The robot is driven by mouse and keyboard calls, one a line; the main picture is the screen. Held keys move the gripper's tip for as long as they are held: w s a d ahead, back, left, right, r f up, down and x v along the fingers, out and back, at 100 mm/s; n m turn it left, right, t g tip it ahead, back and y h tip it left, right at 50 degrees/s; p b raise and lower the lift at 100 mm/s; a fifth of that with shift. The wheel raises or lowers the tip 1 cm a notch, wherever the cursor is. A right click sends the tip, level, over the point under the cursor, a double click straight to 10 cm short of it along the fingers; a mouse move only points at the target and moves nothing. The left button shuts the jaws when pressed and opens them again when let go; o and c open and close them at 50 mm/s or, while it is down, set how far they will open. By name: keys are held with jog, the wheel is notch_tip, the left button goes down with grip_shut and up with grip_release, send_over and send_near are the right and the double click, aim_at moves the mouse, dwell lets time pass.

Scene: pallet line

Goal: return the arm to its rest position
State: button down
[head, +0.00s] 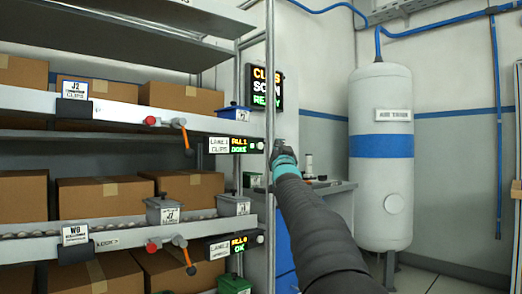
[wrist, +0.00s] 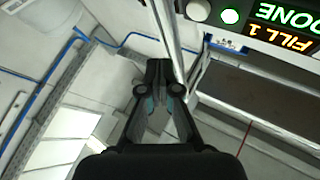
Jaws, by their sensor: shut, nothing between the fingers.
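My gripper (head: 280,146) shows at the end of my dark arm, which reaches up from the lower right of the head view. It is in front of or beside the rack's metal upright; I cannot tell whether they touch. In the wrist view my gripper (wrist: 160,75) has its two black fingers together at the tips, with nothing between them. A metal post (wrist: 165,30) runs just beyond the fingertips there. The fingers are small and partly hidden by my wrist in the head view.
A shelf rack (head: 120,105) with cardboard boxes (head: 97,192) fills the left. A lit lane display (head: 233,145) is close to my gripper; it also shows in the wrist view (wrist: 285,25). A white air tank (head: 382,190) stands at right.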

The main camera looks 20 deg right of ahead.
jog(key=shift+w, duration=0.1)
dwell(0.6)
notch_tip(320, 180, down, 15)
jog(key=w+d+n+g+y, duration=0.1)
jog(key=w+g+y, duration=0.15)
jog(key=g, duration=0.25)
jog(key=s+a+f+n+g+y, duration=0.1)
jog(key=s+a+f+g, duration=0.2)
jog(key=f, duration=0.4)
jog(key=s+a+f+g, duration=0.1)
jog(key=s+f+g, duration=0.1)
jog(key=s+f, duration=0.3)
jog(key=s+a+f+n+g+y+p, duration=0.1)
jog(key=s+a+f+g, duration=0.35)
jog(key=s, duration=0.75)
jog(key=s+a+f+n+g+y+p, duration=0.1)
jog(key=s+a+f+p, duration=0.1)
jog(key=s+a+f, duration=0.8)
jog(key=s+a+f+n+g+y+p, duration=0.1)
jog(key=s+a+f+g, duration=0.15)
jog(key=s, duration=1.25)
jog(key=s+a+r+n+t+p, duration=0.1)
jog(key=s+a+r, duration=0.2)
jog(key=s, duration=0.2)
jog(key=shift+s+y, duration=0.15)
jog(key=shift+y, duration=0.2)
